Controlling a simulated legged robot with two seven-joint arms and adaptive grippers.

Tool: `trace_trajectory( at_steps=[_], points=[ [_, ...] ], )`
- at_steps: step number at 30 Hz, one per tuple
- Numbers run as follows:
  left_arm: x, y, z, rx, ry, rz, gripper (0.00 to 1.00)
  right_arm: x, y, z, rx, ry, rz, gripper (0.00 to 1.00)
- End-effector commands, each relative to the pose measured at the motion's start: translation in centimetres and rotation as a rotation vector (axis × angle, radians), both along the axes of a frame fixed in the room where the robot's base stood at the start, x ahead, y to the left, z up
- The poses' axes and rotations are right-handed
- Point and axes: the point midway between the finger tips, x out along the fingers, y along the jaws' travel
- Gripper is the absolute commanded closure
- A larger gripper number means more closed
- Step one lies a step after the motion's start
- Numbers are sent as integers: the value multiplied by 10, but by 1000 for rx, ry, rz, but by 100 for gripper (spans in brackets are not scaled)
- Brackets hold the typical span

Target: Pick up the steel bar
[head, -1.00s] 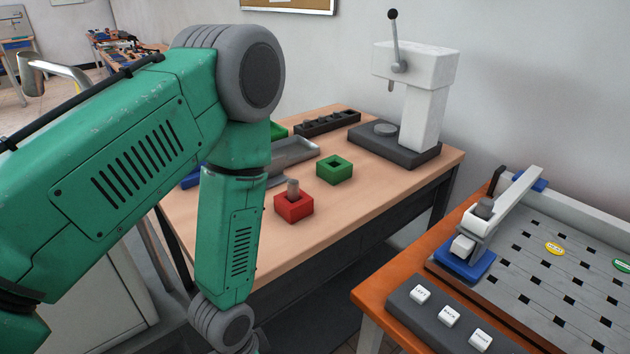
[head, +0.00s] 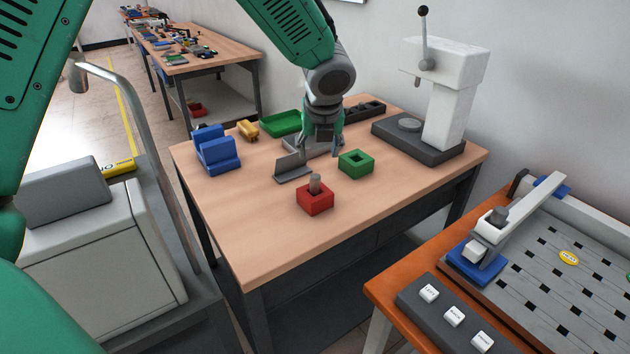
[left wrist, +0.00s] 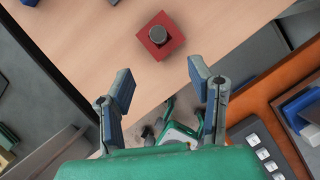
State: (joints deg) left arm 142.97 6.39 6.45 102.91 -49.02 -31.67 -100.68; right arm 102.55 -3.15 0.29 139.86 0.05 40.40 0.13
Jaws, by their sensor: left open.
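The steel bar (head: 315,184) is a short grey cylinder standing upright in a red block (head: 316,202) on the wooden table. In the left wrist view the bar's round end (left wrist: 157,34) shows in the red block (left wrist: 150,47), beyond the fingertips. My right gripper is not in view.
A green block (head: 356,162) with a square hole stands right of the gripper. A white press (head: 449,95) stands at the back right. The table's front is clear.

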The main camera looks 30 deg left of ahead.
Motion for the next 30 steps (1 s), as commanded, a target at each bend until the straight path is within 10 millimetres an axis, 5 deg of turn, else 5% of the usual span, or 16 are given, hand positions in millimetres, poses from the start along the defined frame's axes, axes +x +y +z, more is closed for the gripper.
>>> trace_trajectory(
  at_steps=[12, 30],
  points=[
    [20, 22, -70, 0, 6, -4, 52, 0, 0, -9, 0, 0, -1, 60],
    [39, 37, -125, 0, 4, -2, 52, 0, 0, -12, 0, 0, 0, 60]
  ],
)
